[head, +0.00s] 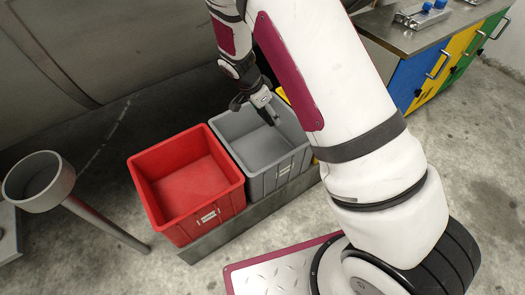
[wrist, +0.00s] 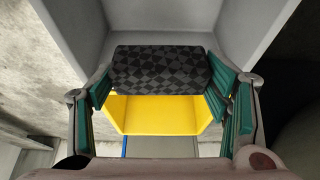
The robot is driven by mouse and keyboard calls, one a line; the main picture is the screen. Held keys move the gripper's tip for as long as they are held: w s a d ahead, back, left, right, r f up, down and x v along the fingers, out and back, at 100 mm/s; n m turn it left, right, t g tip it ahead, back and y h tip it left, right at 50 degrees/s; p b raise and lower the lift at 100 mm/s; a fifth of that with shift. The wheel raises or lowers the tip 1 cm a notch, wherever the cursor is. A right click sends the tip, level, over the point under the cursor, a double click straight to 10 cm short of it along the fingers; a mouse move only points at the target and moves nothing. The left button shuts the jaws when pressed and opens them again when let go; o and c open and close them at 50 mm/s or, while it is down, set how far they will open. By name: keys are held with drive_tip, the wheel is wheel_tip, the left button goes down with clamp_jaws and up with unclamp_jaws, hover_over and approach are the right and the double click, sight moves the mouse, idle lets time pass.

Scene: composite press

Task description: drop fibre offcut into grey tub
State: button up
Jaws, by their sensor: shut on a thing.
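The fibre offcut is a dark block with a black-and-grey checked surface, seen in the wrist view (wrist: 160,70). My gripper (wrist: 160,85) is shut on it, with teal finger pads at its left and right ends. In the head view, my gripper (head: 268,112) is over the grey tub (head: 240,160), pointing down into it. The grey tub's walls also show around the offcut in the wrist view (wrist: 72,25). The offcut hides part of the tub. I cannot tell how far it is above the tub floor.
A red tub (head: 190,185) stands directly left of the grey one. A yellow tub (wrist: 160,115) lies on the other side, mostly hidden by my arm in the head view. A post with a round grey cup (head: 40,182) stands at left. A metal-topped cabinet (head: 425,45) is at upper right.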

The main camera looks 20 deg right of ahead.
drive_tip(key=shift+f, duration=0.1)
drive_tip(key=o, duration=1.1)
drive_tip(key=shift+o, duration=0.2)
drive_tip(key=v, duration=1.2)
drive_tip(key=shift+d, duration=0.1)
